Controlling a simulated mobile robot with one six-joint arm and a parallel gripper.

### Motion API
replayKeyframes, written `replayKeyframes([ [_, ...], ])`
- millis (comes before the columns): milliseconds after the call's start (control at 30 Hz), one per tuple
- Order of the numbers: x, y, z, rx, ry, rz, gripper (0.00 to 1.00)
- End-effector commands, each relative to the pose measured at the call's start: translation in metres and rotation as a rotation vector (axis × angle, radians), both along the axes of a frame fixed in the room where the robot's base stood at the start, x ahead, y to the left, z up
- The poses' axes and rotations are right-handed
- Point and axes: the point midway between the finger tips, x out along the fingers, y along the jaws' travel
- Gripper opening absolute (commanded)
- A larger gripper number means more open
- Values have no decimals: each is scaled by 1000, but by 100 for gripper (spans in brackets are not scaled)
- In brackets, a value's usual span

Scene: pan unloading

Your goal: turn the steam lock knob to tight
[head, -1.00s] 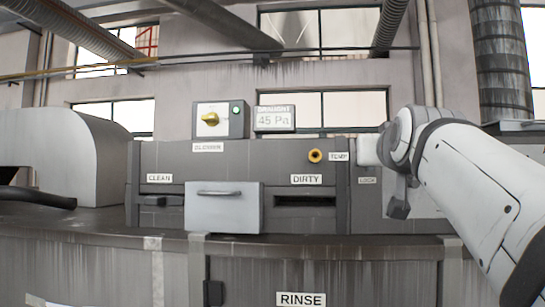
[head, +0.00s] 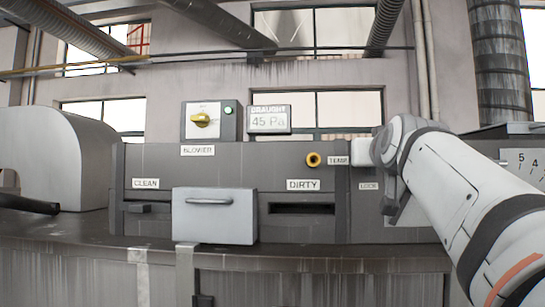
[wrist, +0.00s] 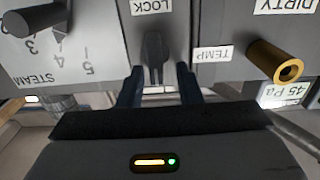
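The steam lock knob (wrist: 154,55) is a small dark grey handle below the LOCK label, seen in the wrist view. It stands lengthwise, up and down in that picture. My gripper (wrist: 159,70) is open, with one dark finger on each side of the knob. A gap seems to show on both sides, and I cannot tell whether either finger touches it. No tight mark is readable. In the head view the LOCK label (head: 369,186) shows beside my arm, which hides the knob.
In the head view a grey drawer box (head: 214,217) juts out between the CLEAN and DIRTY slots.

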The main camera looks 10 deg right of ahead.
Motion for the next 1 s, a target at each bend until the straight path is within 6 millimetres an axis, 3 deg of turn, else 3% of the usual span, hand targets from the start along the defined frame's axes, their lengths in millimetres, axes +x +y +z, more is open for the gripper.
replayKeyframes([
  [367,-1,-4,0,0,1,-7,0],
  [400,-2,7,0,-4,1,-9,0],
  [733,-1,-6,-1,61,-15,-9,0],
  [1000,-2,-10,-2,244,-68,-9,0],
])
